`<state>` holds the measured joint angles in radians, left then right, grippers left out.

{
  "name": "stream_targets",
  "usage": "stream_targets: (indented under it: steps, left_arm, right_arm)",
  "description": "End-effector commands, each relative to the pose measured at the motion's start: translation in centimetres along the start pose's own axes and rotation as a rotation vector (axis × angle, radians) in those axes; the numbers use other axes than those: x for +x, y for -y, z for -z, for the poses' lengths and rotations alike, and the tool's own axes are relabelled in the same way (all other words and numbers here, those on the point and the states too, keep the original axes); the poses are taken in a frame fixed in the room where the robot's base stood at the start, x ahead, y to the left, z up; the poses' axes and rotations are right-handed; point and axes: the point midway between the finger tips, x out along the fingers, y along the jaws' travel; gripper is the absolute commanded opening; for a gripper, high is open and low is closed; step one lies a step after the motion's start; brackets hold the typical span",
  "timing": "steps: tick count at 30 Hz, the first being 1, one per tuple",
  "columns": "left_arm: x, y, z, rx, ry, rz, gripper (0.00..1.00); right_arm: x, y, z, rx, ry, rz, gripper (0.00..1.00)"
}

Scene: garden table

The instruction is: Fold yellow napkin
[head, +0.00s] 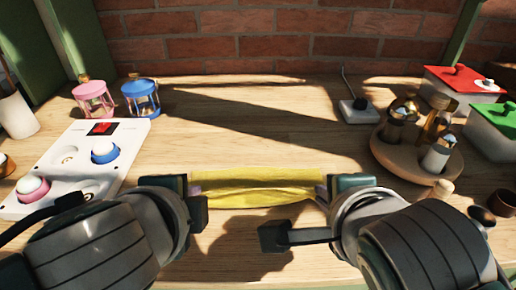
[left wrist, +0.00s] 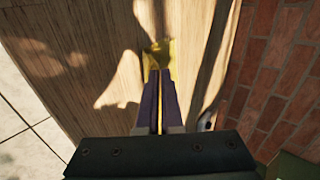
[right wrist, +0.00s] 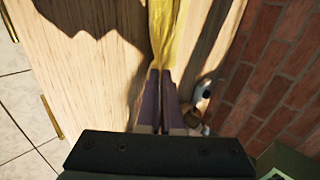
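The yellow napkin (head: 258,187) is stretched as a narrow strip between my two grippers near the front of the table, with a slight sag and crease along it. My left gripper (head: 194,190) is shut on its left end. My right gripper (head: 323,188) is shut on its right end. In the left wrist view a small patch of napkin (left wrist: 158,54) shows beyond the closed fingers (left wrist: 157,75). In the right wrist view the napkin (right wrist: 163,35) runs away from the closed fingers (right wrist: 158,75). I cannot tell how far it is above the wood.
A white panel (head: 108,143) with coloured knobs lies at left. Pink (head: 93,99) and blue (head: 141,98) hourglass-like timers stand behind it. A round wooden tray (head: 400,165) with bottles is at right, near red-lidded (head: 462,82) and green-lidded (head: 495,125) boxes. The table middle behind the napkin is clear.

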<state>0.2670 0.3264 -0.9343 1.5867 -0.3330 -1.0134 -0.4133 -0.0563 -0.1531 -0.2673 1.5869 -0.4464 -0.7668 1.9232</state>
Motion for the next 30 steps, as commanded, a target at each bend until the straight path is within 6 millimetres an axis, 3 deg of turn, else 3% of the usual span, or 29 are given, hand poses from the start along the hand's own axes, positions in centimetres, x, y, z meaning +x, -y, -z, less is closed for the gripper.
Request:
stream_targets:
  steps: [1, 17, 30]
  left_arm:
    - [0.28, -0.62, -0.01, 0.000, -0.001, 0.022, 0.00]
    - [0.58, -0.87, -0.06, -0.003, -0.002, 0.108, 0.00]
    - [0.58, -0.87, -0.07, -0.003, -0.002, 0.107, 0.50]
  right_arm:
    - [0.28, -0.66, -0.04, 0.000, 0.000, 0.021, 0.00]
    - [0.58, -0.90, -0.06, -0.004, -0.002, 0.107, 0.00]
    - [0.58, -0.90, -0.05, -0.005, -0.002, 0.106, 0.50]
